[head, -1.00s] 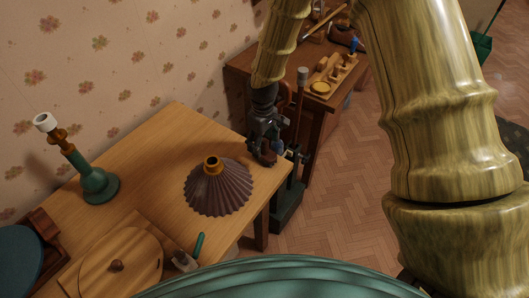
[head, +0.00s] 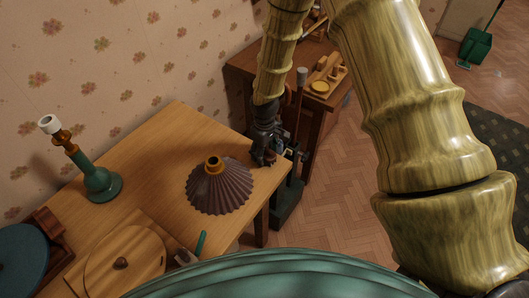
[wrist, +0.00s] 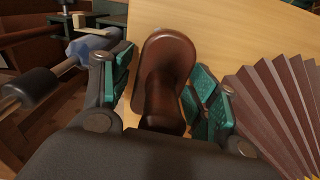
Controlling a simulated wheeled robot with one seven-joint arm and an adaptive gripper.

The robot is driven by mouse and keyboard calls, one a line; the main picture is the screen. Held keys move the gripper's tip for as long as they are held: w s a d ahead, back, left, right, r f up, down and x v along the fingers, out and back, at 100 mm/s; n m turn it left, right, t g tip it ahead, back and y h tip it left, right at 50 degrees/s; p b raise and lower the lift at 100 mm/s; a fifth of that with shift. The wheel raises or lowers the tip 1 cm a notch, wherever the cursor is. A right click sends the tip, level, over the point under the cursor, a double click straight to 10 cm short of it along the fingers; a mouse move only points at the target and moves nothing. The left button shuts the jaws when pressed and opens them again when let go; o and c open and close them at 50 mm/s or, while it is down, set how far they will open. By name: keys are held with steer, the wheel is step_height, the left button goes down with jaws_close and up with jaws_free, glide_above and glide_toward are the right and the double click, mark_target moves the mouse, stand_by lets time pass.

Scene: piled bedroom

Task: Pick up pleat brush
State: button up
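A dark reddish-brown, rounded piece that I take to be the pleat brush (wrist: 165,65) is on the wooden table near its right corner. In the wrist view it lies between the two green-padded fingers of my gripper (wrist: 163,72). The fingers are apart, one on each side of it; a gap shows on the left, while contact on the right is unclear. In the head view my gripper (head: 266,152) points down at that corner and mostly hides the piece.
A pleated brown lampshade (head: 220,188) stands close to the left of my gripper. A green lamp base (head: 101,184), a round wooden lid (head: 122,263) and a green-handled tool (head: 200,244) are also on the table (head: 165,140). A dark stand (head: 287,205) rises beside the table's right edge.

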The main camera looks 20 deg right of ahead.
steer(key=c, duration=0.7)
steer(key=shift+c, duration=0.2)
steer(key=shift+r, duration=0.2)
steer(key=shift+r+b, duration=0.65)
steer(key=shift+r, duration=0.2)
steer(key=shift+s+r+b, duration=0.25)
steer(key=shift+r+b, duration=0.2)
steer(key=shift+r, duration=0.25)
steer(key=s+d+r+b, duration=0.1)
steer(key=s+b, duration=0.3)
steer(key=s, duration=1.1)
steer(key=shift+s+d+r, duration=0.2)
steer(key=shift+s+r, duration=0.05)
steer(key=shift+r, duration=0.05)
